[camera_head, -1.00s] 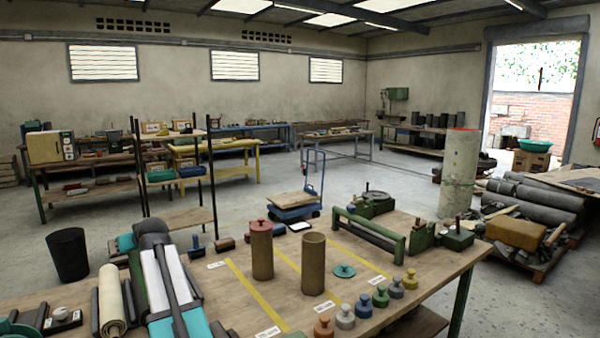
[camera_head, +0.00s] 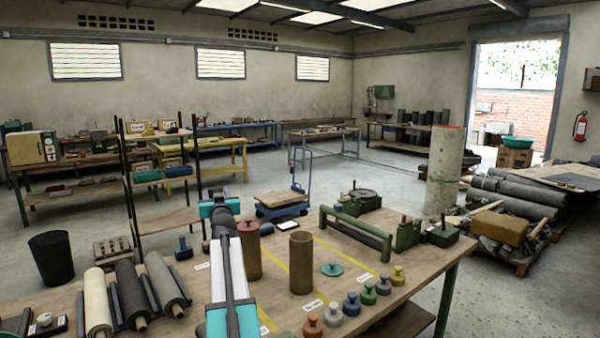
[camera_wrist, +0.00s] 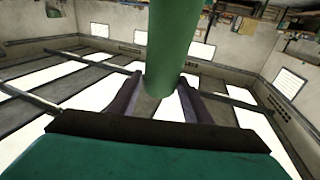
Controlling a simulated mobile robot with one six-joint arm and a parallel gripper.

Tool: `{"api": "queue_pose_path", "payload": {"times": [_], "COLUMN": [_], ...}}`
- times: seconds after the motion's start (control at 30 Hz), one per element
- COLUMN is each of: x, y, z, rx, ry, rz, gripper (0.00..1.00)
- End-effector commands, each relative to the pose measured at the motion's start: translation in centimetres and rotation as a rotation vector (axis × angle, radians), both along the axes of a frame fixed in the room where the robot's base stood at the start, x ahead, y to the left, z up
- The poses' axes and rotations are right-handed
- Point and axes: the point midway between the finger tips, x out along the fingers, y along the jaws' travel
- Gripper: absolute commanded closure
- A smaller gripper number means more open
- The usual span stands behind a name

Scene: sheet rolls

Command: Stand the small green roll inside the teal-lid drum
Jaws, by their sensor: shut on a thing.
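The small green roll (camera_wrist: 172,45) fills the upper middle of the wrist view, between the two dark fingers of my gripper (camera_wrist: 160,97), which is shut on it. The roll's far end is cut off by the picture edge. The teal-lid drum (camera_head: 301,264) is a brown, open-topped cylinder standing on the table, right of my arm. Its teal lid (camera_head: 331,269) lies on the table just right of it. The drum's inside bottom is hidden.
A red-lidded drum (camera_head: 249,250) stands left of the open drum, partly behind my arm. Several coloured knobbed weights (camera_head: 350,304) line the table's front right. Pale (camera_head: 97,300), dark and grey rolls lie at the left. A green frame (camera_head: 355,230) stands behind the drum.

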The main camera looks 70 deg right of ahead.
Motion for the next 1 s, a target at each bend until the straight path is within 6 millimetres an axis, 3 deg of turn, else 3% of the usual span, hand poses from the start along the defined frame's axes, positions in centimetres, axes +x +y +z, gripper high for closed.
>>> {"api": "queue_pose_path", "payload": {"times": [0.27,1.0], "x": [-3.4,-8.2], "y": [-3.2,-6.9], "z": [1.4,2.9], "rx": [-0.048,-0.110], "ry": [-0.039,-0.079], "rz": [-0.072,-0.171], "gripper": [0.94,0.94]}}
